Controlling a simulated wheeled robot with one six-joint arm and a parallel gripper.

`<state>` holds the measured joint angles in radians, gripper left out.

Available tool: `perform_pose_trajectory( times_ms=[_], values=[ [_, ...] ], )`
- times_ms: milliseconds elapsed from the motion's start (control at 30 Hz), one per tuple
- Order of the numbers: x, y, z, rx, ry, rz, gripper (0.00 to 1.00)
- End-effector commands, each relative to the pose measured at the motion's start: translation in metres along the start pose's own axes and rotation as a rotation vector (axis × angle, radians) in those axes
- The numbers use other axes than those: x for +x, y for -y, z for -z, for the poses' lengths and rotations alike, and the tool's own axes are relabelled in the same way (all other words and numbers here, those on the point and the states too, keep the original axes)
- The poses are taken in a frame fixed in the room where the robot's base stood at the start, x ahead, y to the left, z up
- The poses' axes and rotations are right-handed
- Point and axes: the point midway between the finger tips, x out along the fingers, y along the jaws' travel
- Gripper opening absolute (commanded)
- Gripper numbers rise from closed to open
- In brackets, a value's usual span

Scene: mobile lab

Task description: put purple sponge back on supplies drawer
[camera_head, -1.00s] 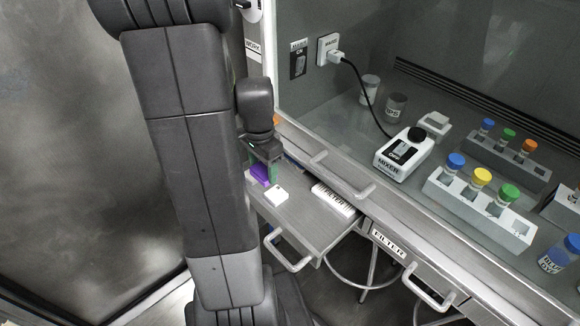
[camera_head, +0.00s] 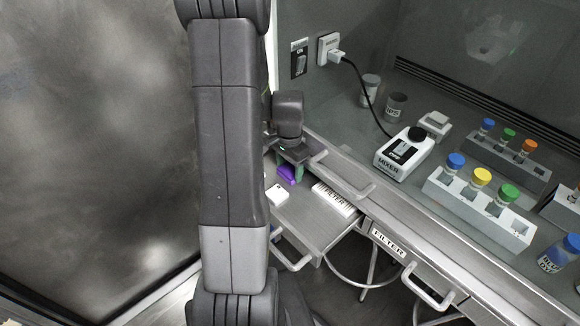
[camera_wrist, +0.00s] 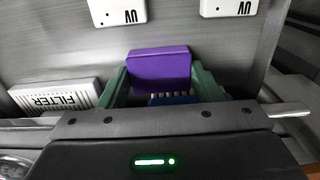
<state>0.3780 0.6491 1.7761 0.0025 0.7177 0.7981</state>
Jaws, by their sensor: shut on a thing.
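The purple sponge (camera_wrist: 160,70) is held between the two green fingers of my gripper (camera_wrist: 162,84) in the wrist view. In the head view the purple sponge (camera_head: 288,174) shows just below my gripper (camera_head: 291,164), over the open supplies drawer (camera_head: 310,230). My gripper is shut on the sponge. A strip of blue (camera_wrist: 172,99) with a bristly edge shows below the sponge between the fingers. I cannot tell whether the sponge touches the drawer floor.
A mixer (camera_head: 403,152) and a vial rack (camera_head: 477,208) stand on the counter above. The drawer's front part is bare.

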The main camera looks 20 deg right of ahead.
Motion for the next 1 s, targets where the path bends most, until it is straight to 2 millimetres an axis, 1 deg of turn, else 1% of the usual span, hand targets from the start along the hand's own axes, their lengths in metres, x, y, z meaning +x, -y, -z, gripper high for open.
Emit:
perform_pose_trajectory(
  times_ms=[67, 200, 233, 333, 567, 667, 767, 1000],
  values=[
    [0.002, 0.000, 0.004, 0.002, -0.001, 0.001, 0.40],
    [0.002, 0.000, 0.003, 0.001, 0.000, 0.001, 0.40],
    [0.002, 0.000, 0.003, 0.000, 0.000, 0.000, 0.60],
    [0.002, 0.000, 0.003, 0.000, 0.000, 0.000, 0.80],
    [0.001, 0.000, 0.003, 0.000, -0.001, 0.001, 0.80],
    [-0.002, 0.000, 0.003, 0.000, -0.002, 0.002, 0.80],
    [-0.012, 0.001, 0.004, 0.000, -0.003, 0.003, 0.80],
    [-0.051, 0.001, 0.003, 0.000, -0.003, 0.003, 0.80]
  ],
)
